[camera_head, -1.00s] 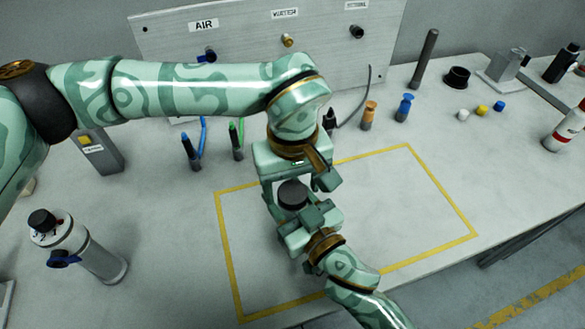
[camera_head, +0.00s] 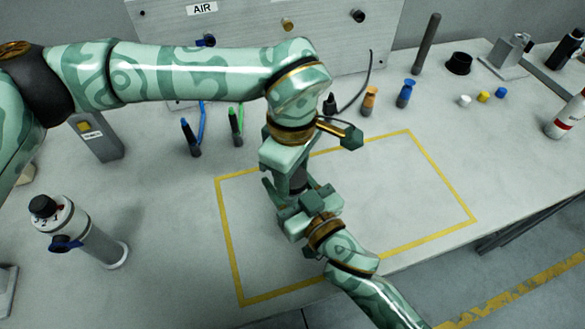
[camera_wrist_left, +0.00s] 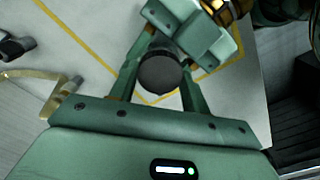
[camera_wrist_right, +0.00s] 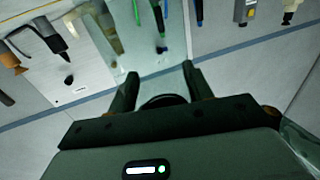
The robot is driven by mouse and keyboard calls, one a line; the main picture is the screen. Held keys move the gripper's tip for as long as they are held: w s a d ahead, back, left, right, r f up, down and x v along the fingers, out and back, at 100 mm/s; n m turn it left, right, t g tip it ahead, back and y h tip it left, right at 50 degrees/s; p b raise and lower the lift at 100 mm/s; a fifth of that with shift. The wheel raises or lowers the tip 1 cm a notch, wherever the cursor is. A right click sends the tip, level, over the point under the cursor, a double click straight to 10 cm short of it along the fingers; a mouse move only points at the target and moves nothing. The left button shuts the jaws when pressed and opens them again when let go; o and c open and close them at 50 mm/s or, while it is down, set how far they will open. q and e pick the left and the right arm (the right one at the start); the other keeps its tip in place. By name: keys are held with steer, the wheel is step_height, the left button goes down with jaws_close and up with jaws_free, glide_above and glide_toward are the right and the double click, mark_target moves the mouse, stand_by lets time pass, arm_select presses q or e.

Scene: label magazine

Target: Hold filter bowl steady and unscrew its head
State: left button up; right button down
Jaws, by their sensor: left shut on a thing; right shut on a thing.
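The filter stands upright inside the yellow-outlined area, mostly hidden by my two grippers. Its dark round head (camera_head: 297,181) shows as a small patch in the head view, and its top shows in the left wrist view (camera_wrist_left: 160,71). My left gripper (camera_head: 296,177) comes down from above and is shut on the head, with a finger on each side. My right gripper (camera_head: 291,190) reaches in from the front, lower down, and is shut on the filter bowl. The bowl itself is hidden in the head view. A dark rounded edge shows between the fingers in the right wrist view.
A panel with fittings (camera_head: 260,50) rises at the back. The outlined area's right half (camera_head: 400,190) is clear.

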arm_select(q)
steer(key=n, duration=1.2)
steer(key=shift+n, duration=0.4)
steer(key=n, duration=1.2)
steer(key=shift+n, duration=0.3)
steer(key=n, duration=0.9)
steer(key=shift+n, duration=0.3)
steer(key=n, duration=0.6)
steer(key=shift+r, duration=0.1)
steer(key=n, duration=0.4)
steer(key=shift+w+n, duration=0.1)
steer(key=shift+n, duration=0.3)
